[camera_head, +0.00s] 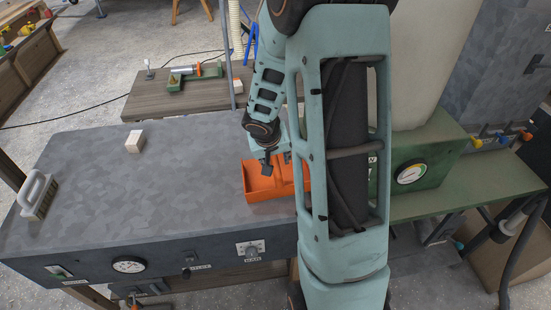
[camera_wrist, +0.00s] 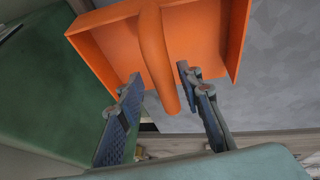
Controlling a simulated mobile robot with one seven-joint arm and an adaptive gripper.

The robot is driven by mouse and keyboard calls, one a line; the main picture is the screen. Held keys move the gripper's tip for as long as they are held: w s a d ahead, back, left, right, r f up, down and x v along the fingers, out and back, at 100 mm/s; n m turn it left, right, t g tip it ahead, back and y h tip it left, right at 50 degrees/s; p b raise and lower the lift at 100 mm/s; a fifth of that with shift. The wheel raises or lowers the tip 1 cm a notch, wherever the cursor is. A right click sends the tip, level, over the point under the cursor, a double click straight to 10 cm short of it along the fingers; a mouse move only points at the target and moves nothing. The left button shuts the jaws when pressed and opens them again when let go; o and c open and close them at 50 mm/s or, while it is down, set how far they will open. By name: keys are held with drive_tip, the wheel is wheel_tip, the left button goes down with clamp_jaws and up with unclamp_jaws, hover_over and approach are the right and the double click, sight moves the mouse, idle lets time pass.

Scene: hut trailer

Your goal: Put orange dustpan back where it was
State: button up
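The orange dustpan (camera_head: 262,187) lies on the grey top of the workbench (camera_head: 120,195), near its right end. My arm hides its right part in the head view. My gripper (camera_head: 275,163) is just above the dustpan. In the wrist view, the dustpan (camera_wrist: 205,40) fills the top, with its rounded handle pointing toward my gripper (camera_wrist: 160,85). The two fingers are apart, one on each side of the handle's end, with visible gaps. The gripper looks open and not closed on the handle. The contact with the bench under the dustpan is hidden.
A scrubbing brush (camera_head: 38,195) and a white block (camera_head: 135,141) stand on the bench. A green box with a gauge (camera_head: 411,172) stands right of my arm. A wooden table (camera_head: 170,98) with tools is behind. The bench's middle is clear.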

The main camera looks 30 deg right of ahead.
drive_tip(key=shift+r+p, duration=0.35)
drive_tip(key=shift+r, duration=0.25)
drive_tip(key=p+v, duration=0.3)
drive_tip(key=v, duration=0.8)
drive_tip(key=shift+s, duration=0.2)
